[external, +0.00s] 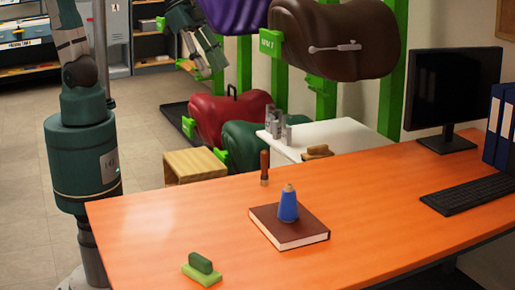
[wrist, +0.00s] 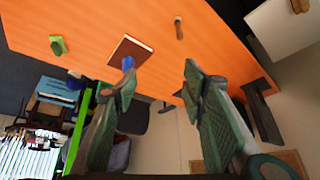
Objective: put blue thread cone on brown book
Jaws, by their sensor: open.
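The blue thread cone (external: 288,205) stands upright on the brown book (external: 275,232) on the orange desk. A small tan tip shows at its top. In the wrist view, the cone (wrist: 128,63) overlaps the edge of the book (wrist: 130,47), close to one fingertip in the picture. My gripper (wrist: 160,82) is open with nothing between its fingers. In the external view, my gripper (external: 208,50) is high at the top, behind the desk and well away from the cone and book.
A green-handled brush or block (external: 202,268) lies at the desk's front left. A wooden-handled tool (external: 264,167) stands behind the book. A monitor (external: 452,92), keyboard (external: 468,194) and blue binders (external: 500,125) occupy the right. Saddles on green racks (external: 392,80) stand behind. The desk around the book is clear.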

